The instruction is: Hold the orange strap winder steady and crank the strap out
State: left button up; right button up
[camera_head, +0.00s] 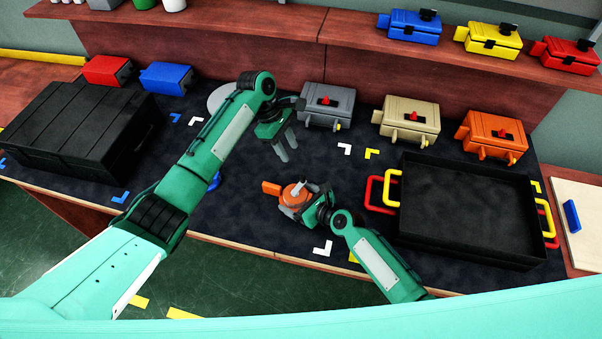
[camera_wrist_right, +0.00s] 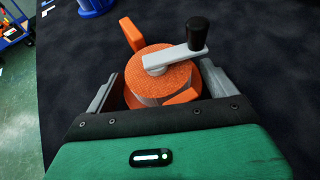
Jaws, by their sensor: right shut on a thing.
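The orange strap winder (camera_head: 295,195) sits low over the dark mat near the front middle. In the right wrist view the winder (camera_wrist_right: 165,75) shows its round ribbed drum, an orange tab at upper left and a grey crank arm with a black knob (camera_wrist_right: 198,33) on top. My right gripper (camera_head: 303,211) is shut on the winder, with a grey finger on each side of the drum. My left gripper (camera_head: 286,148) is above and behind the winder, apart from it; its two grey fingers point down with a gap between them and nothing in it.
A black tray (camera_head: 470,255) with red and yellow handles stands at right. A black case (camera_head: 80,125) is at left. Grey, tan and orange boxes (camera_head: 493,136) line the back. A blue round thing (camera_head: 214,181) lies left of the winder, partly behind my left arm.

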aim_at(302, 176)
pick_arm(q)
jog(key=x, duration=1.1)
jog(key=shift+f, duration=0.1)
grip_shut()
